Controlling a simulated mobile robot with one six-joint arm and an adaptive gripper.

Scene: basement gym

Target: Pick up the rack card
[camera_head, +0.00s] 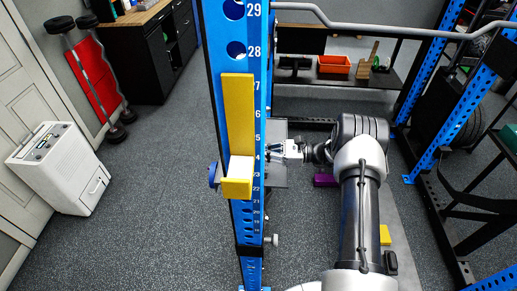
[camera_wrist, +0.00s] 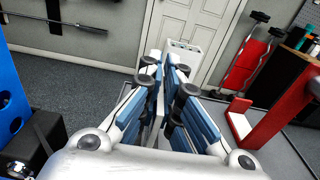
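A thin grey sheet (camera_head: 277,177), which looks like the rack card, shows upright beside the right edge of the blue rack post (camera_head: 248,215). The post hides its left side. My gripper (camera_head: 276,151) reaches in from the right and overlaps the middle of the sheet. In the wrist view my gripper (camera_wrist: 171,75) has its blue-padded fingers close together. A narrow pale strip shows between them, and I cannot tell whether it is the sheet seen edge-on or part of the fingers. Whether the fingers grip the sheet is not clear.
A yellow rack hook (camera_head: 238,105) with a white block is on the post, close to my gripper. A bar (camera_head: 370,30) crosses above. A purple block (camera_head: 325,180) lies on the floor. A white appliance (camera_head: 62,168) stands at left, with open floor before the post.

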